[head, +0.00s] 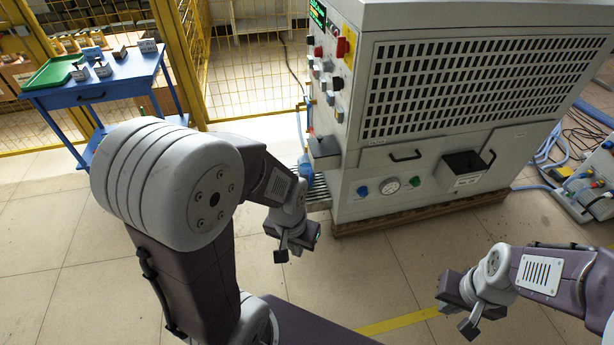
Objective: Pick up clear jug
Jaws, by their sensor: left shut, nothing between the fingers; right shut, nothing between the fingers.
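I cannot make out a clear jug in the head view. My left gripper (294,247) is shut and empty, held above the tiled floor in front of the heater cabinet's lower left corner. My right gripper (457,315) is shut and empty, over the floor at the lower right, apart from the cabinet. The large grey induction heater cabinet (440,185) stands at the centre right, with a control panel on its left side.
A blue cart (125,75) with a green tray (53,73) and small blocks stands at the upper left by a yellow mesh fence (250,60). A small unit (585,205) with hoses and cables sits on the floor at the right. The floor in front is clear.

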